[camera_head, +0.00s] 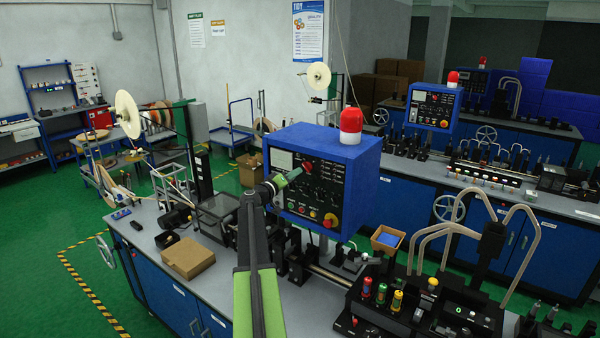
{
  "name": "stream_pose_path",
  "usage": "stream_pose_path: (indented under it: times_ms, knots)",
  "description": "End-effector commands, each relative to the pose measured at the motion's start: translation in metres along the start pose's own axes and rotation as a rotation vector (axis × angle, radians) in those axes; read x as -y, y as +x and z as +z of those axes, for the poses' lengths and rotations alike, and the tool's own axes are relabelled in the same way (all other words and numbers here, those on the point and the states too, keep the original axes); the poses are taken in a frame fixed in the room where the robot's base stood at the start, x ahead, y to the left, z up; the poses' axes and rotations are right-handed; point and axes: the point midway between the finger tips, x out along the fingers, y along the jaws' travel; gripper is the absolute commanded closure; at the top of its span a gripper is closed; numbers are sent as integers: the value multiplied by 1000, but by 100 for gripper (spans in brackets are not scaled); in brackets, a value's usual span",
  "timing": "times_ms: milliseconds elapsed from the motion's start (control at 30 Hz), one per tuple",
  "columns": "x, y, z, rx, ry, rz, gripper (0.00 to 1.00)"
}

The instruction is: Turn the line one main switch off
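A blue control box (345,165) with a black front panel stands on the near bench. A red knob (308,168), which looks like the main switch, is at the upper middle of that panel. Its exact position and label are too small to read. My gripper (297,174) is in front of the panel, with its tip just left of and slightly below the red knob. I cannot tell whether they touch. The fingers are too small and edge-on to show a gap. My arm covers the panel's lower left edge.
A red emergency button (330,220) sits low on the same panel, and a red lamp (351,120) is on top. A similar box (433,108) stands on the far bench. A cardboard box (187,258) lies on the near bench. Bent tubes (440,235) rise at right.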

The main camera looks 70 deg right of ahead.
Motion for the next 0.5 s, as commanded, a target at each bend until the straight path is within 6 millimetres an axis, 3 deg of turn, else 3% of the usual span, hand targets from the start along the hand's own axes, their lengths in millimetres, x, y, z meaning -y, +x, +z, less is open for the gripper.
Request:
stream_pose_path:
  times_ms: [33,233,400,500]
  knots:
    - [-1,-19,1,-3,0,-3,68]
    - [0,-72,0,-3,0,-3,68]
    - [1,-100,-1,-2,0,-3,68]
    - [1,-108,-1,-1,0,-1,68]
